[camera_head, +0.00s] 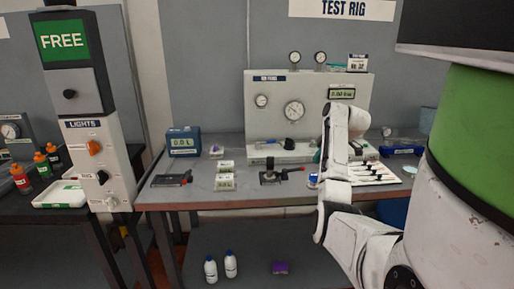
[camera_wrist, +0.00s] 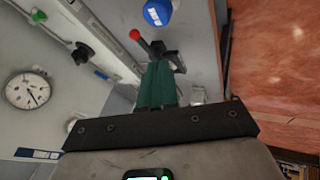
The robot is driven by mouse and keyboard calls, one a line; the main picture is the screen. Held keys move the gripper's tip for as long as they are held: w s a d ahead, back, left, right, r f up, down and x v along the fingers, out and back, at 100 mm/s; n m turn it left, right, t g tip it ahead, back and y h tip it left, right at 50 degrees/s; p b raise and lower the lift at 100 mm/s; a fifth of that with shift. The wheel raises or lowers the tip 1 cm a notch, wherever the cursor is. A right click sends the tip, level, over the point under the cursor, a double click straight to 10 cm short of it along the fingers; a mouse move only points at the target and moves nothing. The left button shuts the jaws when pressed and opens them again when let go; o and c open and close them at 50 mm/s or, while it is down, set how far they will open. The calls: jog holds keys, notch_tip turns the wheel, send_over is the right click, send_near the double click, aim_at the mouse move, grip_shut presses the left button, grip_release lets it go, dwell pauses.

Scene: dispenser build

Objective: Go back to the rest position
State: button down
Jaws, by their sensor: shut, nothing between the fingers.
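My gripper (camera_wrist: 157,82) shows in the wrist view as teal fingers, closed together, with nothing held between them. Its fingertips point toward a black clamp with a red-knobbed lever (camera_wrist: 153,42); I cannot tell whether they touch. In the head view my white arm reaches over the right part of the bench (camera_head: 205,192) in front of the test rig panel (camera_head: 270,100). The gripper itself is mostly hidden behind the arm there.
A blue round object (camera_wrist: 158,12) lies near the clamp. The panel gauge (camera_wrist: 26,90) is at left. The bench holds a blue display box (camera_head: 184,142), a black clamp (camera_head: 270,177) and a white tray (camera_head: 378,173). A control post (camera_head: 95,160) stands at left.

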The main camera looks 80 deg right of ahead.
jog(key=w+a+f+y, duration=0.1)
jog(key=w+a+f, duration=0.55)
jog(key=a, duration=0.25)
jog(key=w+a+f+g+y, duration=0.1)
jog(key=w+a+f, duration=0.5)
jog(key=w+a, duration=0.25)
jog(key=w+a+f+y, duration=0.1)
jog(key=w+a+f, duration=0.6)
jog(key=a, duration=0.3)
jog(key=a+f+m+g+y, duration=0.1)
jog(key=a+f, duration=0.2)
jog(key=a, duration=0.7)
jog(key=a+f+g, duration=0.1)
jog(key=a+f, duration=0.1)
jog(key=a, duration=0.8)
jog(key=s+a+g, duration=0.1)
jog(key=s+a, duration=0.9)
jog(key=a, duration=0.2)
jog(key=shift+a+f+m, duration=0.2)
jog(key=shift+a+m, duration=0.1)
jog(key=shift+a, duration=0.05)
